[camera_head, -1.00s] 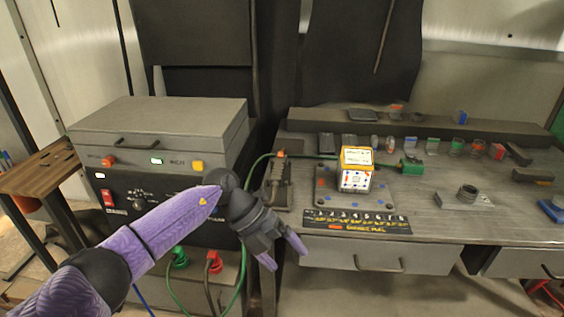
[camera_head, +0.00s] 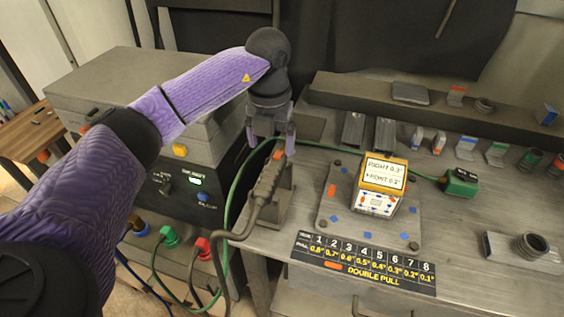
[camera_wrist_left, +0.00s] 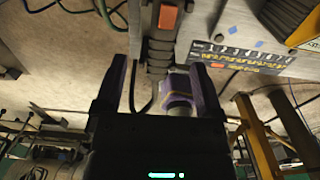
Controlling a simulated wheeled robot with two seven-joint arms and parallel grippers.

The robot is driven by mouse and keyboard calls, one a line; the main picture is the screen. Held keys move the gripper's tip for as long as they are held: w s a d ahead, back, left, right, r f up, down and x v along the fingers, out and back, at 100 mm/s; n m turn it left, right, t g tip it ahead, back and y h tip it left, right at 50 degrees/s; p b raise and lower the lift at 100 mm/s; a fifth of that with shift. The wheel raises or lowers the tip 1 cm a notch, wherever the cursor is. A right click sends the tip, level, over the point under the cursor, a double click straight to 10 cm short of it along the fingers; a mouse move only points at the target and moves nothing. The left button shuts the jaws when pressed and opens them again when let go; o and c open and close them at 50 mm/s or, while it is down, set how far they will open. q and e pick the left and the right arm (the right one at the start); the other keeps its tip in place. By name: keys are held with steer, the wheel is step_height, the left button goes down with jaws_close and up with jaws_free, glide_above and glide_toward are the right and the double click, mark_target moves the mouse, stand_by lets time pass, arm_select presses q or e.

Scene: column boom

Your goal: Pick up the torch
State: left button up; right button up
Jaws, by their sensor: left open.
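The torch (camera_head: 268,183) is a dark grey handle with an orange button near its top. It rests in a grey holder (camera_head: 283,202) at the bench's left edge, and a dark cable runs from its lower end. My left gripper (camera_head: 271,146) is open and points down just above and behind the torch's upper end. In the left wrist view the torch (camera_wrist_left: 160,45) lies ahead, between the lines of the open fingers (camera_wrist_left: 158,66). I cannot tell whether a finger touches it. My right gripper is not in view.
A yellow-and-white box (camera_head: 382,178) stands on a grey plate right of the torch. A numbered black chart (camera_head: 362,262) lies in front. A green cable passes behind the torch to a green connector (camera_head: 460,182). The grey machine (camera_head: 90,85) stands left.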

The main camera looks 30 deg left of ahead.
mark_target(273, 167)
arm_select(q)
steer(key=f+b, duration=0.1)
steer(key=f, duration=0.7)
steer(key=shift+s+d+f+b, duration=0.15)
steer(key=shift+d+f+b, duration=0.05)
steer(key=shift+b, duration=0.15)
steer(key=shift+r, duration=0.1)
jaws_close()
